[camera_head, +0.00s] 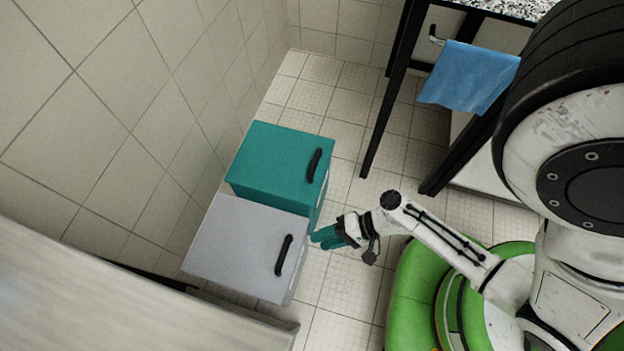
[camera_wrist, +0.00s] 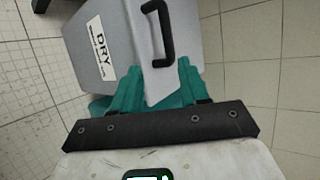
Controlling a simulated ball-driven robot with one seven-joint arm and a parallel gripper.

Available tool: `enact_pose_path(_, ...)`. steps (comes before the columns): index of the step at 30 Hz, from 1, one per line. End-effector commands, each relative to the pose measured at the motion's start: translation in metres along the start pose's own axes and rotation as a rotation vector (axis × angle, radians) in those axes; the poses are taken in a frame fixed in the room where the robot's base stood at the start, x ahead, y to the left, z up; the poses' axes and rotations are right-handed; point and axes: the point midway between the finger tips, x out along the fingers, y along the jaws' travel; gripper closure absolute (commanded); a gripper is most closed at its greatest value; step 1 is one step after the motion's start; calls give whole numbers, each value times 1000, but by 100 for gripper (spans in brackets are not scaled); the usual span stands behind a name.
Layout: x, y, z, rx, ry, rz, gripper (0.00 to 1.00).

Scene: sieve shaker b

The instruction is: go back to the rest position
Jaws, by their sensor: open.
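My gripper (camera_head: 326,237) is at the end of my arm, right of the two boxes in the head view, at the front edge between them. Its teal fingers also show in the wrist view (camera_wrist: 156,84), spread apart with nothing between them. Beyond them in the wrist view is the grey box, with its black handle and a "DRY" label. I cannot tell from these frames whether the fingers touch a box.
A grey box (camera_head: 235,240) and a teal box (camera_head: 265,160), each with a black handle, stand side by side by the tiled wall. A blue cloth (camera_head: 468,77) hangs on a dark-legged table at upper right. A grey surface (camera_head: 110,290) fills the lower left. Tiled floor (camera_head: 345,290) is clear below my gripper.

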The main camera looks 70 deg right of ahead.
Motion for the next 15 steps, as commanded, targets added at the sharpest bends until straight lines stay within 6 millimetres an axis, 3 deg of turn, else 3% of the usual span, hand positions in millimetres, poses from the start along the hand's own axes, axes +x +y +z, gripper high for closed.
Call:
enact_pose_path(4, -9, -1, 0, -1, 0, -1, 56)
enact_pose_path(15, -10, -1, 0, -2, -1, -3, 56)
